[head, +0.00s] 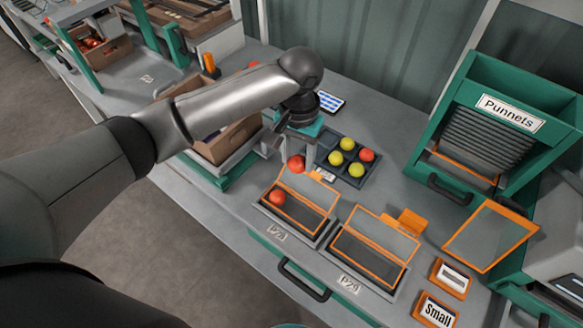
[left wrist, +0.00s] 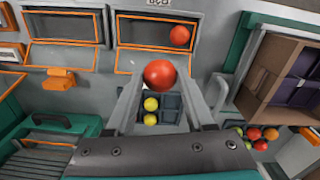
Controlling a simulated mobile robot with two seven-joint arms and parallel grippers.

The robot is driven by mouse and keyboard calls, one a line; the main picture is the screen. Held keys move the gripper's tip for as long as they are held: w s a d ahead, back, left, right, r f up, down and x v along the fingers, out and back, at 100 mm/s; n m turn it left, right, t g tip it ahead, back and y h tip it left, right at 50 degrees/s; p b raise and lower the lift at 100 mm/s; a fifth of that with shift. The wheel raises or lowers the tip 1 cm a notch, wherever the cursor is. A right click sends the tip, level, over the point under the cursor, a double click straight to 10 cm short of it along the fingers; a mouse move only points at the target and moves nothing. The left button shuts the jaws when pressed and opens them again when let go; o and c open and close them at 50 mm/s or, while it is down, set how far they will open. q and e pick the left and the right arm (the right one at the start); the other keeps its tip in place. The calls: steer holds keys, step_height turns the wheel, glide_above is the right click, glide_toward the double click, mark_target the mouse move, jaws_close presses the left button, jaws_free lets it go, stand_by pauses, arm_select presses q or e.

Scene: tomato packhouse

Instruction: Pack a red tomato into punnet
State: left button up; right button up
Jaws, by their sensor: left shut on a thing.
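My left gripper (head: 297,157) is shut on a red tomato (head: 295,163), held in the air between the dark tray and the left punnet. In the left wrist view the same tomato (left wrist: 160,74) sits between the fingertips (left wrist: 161,84). The left punnet (head: 309,226) is clear with orange edges, its lid raised, and one red tomato (head: 277,197) lies inside; this punnet (left wrist: 150,47) also shows in the left wrist view. The right punnet (head: 372,267) is open and looks empty. My right gripper is not in view.
A dark tray (head: 338,177) behind the punnets holds yellow tomatoes and a red one. A cardboard box (head: 236,139) stands left of it. A green punnet dispenser (head: 445,130) and orange-framed signs (head: 436,311) are at right. A drawer handle (head: 303,281) juts from the bench front.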

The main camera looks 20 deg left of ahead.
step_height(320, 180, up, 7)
steer(key=p, duration=0.6)
arm_select(q)
steer(key=s+f+b, duration=0.1)
steer(key=f, duration=0.2)
steer(key=s+f+m+b, duration=0.1)
steer(key=f+b, duration=0.1)
steer(key=f, duration=0.2)
steer(key=s+f+m+b, duration=0.1)
steer(key=f+b, duration=0.1)
steer(key=f, duration=0.2)
steer(key=shift+f, duration=0.1)
steer(key=shift+f+b, duration=0.5)
steer(key=shift+f, duration=0.45)
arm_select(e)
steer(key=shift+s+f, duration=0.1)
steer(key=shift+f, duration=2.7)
arm_select(q)
steer(key=shift+r+p, duration=0.1)
steer(key=shift+p, duration=0.2)
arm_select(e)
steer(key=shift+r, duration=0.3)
arm_select(q)
steer(key=shift+s, duration=0.1)
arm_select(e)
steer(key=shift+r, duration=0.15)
